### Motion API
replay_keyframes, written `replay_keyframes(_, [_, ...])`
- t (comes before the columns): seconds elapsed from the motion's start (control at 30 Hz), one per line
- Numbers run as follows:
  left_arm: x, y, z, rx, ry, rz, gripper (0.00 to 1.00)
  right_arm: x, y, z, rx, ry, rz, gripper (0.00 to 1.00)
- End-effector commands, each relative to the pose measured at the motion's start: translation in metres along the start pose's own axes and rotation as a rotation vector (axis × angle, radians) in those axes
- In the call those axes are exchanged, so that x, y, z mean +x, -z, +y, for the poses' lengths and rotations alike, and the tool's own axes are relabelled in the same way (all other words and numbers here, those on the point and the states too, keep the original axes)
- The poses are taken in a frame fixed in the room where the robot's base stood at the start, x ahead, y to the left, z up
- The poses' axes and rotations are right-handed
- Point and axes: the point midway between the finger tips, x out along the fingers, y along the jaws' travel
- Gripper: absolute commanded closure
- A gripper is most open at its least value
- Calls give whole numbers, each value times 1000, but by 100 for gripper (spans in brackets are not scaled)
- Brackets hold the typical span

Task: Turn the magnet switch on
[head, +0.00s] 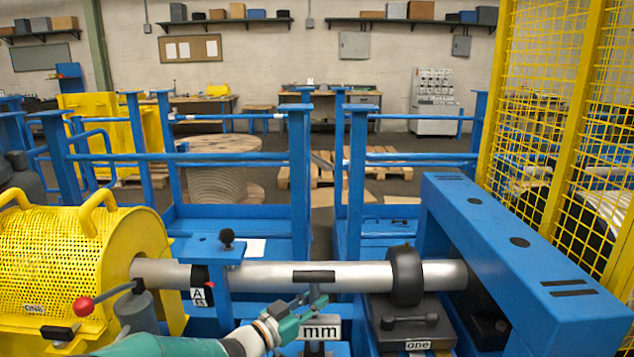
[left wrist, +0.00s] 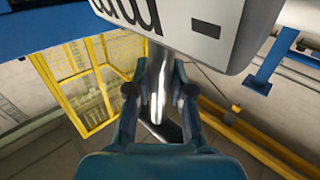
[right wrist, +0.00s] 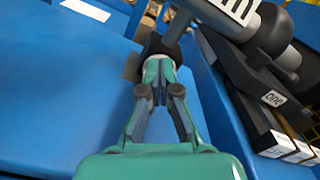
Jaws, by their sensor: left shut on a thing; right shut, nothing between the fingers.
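My left gripper (head: 316,298) reaches in from the lower left beside a white block marked "mm" (head: 321,329). In the left wrist view its fingers (left wrist: 160,92) close on a shiny metal rod (left wrist: 158,70) just below the marked block (left wrist: 200,18). My right gripper (right wrist: 157,62) is shut and empty, its dark tips close to a grey shaft in the right wrist view; I do not make it out in the head view. A black block labelled "one" (head: 384,338) carries a dark bar handle (head: 404,321). I cannot tell which part is the magnet switch.
A long metal shaft (head: 270,275) runs from the yellow drum guard (head: 75,250) through a black collar (head: 405,275) toward a blue frame (head: 520,260). Yellow mesh (head: 545,100) closes the right.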

Motion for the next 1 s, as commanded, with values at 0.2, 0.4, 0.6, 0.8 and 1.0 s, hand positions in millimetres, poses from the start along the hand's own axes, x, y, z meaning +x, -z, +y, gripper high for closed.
replay_keyframes(0.2, [0,0,0,0,1,1,100,0,0,-4,1,1,-1,100])
replay_keyframes(0.4, [0,0,0,0,1,1,100,0,0,-4,1,0,-2,100])
replay_keyframes(0.6, [0,0,0,0,1,1,100,0,0,-4,1,0,-2,100])
replay_keyframes(0.8, [0,0,0,0,1,1,100,0,-5,-6,1,0,-2,100])
replay_keyframes(1.0, [0,0,0,0,1,1,100,-4,-7,-6,0,-2,-1,100])
